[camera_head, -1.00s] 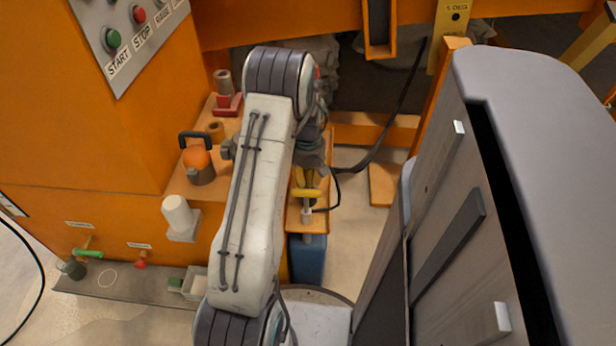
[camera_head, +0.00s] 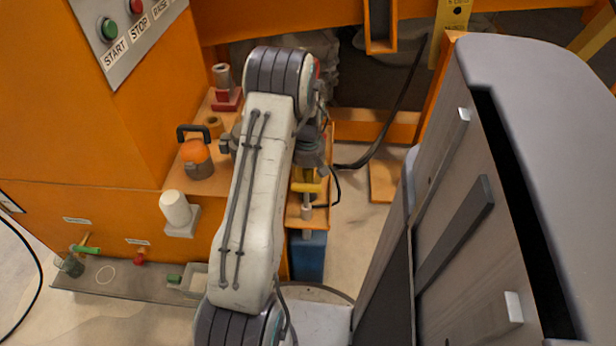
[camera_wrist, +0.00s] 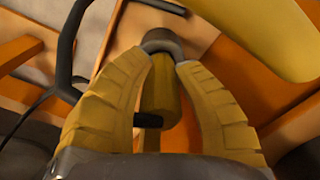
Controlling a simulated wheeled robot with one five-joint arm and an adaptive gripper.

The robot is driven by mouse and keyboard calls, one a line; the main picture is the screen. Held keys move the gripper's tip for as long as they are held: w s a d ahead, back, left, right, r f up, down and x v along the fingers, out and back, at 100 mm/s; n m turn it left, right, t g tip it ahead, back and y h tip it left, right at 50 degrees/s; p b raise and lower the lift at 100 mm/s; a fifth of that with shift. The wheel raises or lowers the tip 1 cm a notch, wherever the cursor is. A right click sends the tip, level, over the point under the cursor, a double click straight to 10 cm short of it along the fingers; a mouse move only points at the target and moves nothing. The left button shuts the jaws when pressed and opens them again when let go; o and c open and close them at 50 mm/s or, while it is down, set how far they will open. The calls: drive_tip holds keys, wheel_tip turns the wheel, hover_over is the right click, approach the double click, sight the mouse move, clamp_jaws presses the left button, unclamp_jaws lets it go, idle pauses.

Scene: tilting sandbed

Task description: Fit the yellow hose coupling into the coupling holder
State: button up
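In the wrist view, the yellow hose coupling (camera_wrist: 160,90) is a yellow cylinder with a grey ring at its far end and a dark pin on its left side. My gripper (camera_wrist: 166,60) has ribbed yellow fingers closed in on both sides of it, their tips against it near the ring. In the head view, my gripper (camera_head: 310,160) is partly hidden by my arm, above a yellow bar (camera_head: 306,187) and a pale upright post (camera_head: 306,212) on an orange shelf. I cannot tell which fitting is the coupling holder.
A black hose (camera_head: 385,150) loops to the right of my gripper. An orange-topped can (camera_head: 197,160), a red block (camera_head: 226,102) with a grey cylinder and a white cylinder (camera_head: 175,208) on a bracket stand left of my arm. A blue container (camera_head: 308,256) is below the shelf.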

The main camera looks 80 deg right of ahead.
drive_tip(key=o, duration=0.4)
drive_tip(key=shift+r, duration=0.1)
wheel_tip(320, 180, up, 12)
drive_tip(key=shift+f, duration=0.1)
idle(0.5)
drive_tip(key=shift+s, duration=0.1)
idle(0.6)
